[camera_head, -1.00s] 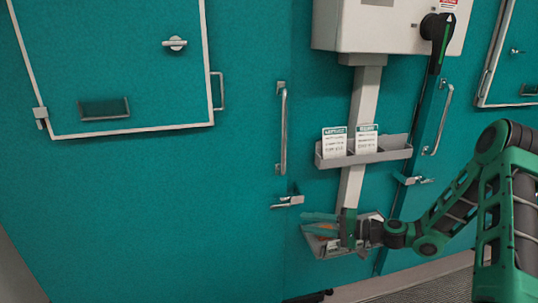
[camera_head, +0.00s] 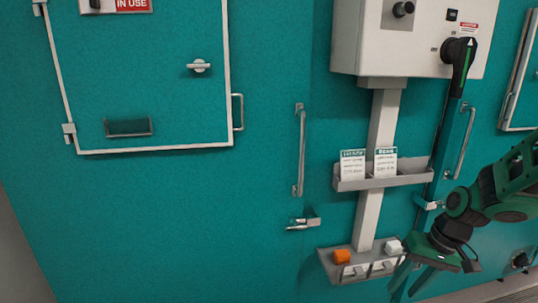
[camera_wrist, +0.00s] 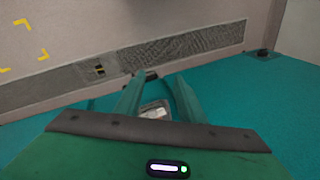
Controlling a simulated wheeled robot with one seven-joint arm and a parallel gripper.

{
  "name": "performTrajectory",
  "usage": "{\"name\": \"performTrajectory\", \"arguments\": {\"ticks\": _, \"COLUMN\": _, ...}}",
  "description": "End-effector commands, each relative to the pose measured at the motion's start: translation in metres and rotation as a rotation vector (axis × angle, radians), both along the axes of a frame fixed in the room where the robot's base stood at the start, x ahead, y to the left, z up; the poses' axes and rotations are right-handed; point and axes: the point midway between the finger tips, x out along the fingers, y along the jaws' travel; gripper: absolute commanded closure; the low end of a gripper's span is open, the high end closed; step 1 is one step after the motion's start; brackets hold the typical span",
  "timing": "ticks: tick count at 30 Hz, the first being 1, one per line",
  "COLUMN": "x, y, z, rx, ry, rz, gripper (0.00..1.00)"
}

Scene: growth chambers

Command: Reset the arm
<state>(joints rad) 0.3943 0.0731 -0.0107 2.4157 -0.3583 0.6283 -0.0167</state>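My arm reaches in from the right edge of the head view. My gripper (camera_head: 406,286) points down at the right end of the lower tray (camera_head: 333,270), close to the teal wall. It is open: in the wrist view its two green fingers (camera_wrist: 158,92) stand apart with nothing held between them. A small pale item in a grey holder (camera_wrist: 155,110) shows beyond the fingers. An orange block (camera_head: 342,256) and a white block (camera_head: 393,246) sit on the lower tray, left of my gripper.
A shelf (camera_head: 380,181) with two cards (camera_head: 385,161) is mounted above the tray. Higher up are a control box (camera_head: 400,45) and a black lever (camera_head: 460,62). Door handles (camera_head: 300,150) and a latch (camera_head: 303,223) project from the wall.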

Motion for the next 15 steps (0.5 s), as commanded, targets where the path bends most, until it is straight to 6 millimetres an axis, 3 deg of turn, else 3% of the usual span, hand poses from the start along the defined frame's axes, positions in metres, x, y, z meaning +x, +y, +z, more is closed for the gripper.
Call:
{"name": "performTrajectory", "arguments": {"ticks": 6, "x": -0.059, "y": -0.034, "z": 0.040, "rx": -0.138, "ry": 0.048, "rz": -0.097, "gripper": 0.64}}
{"name": "performTrajectory", "arguments": {"ticks": 15, "x": -0.148, "y": -0.063, "z": 0.081, "rx": -0.231, "ry": 0.112, "rz": -0.271, "gripper": 0.64}}
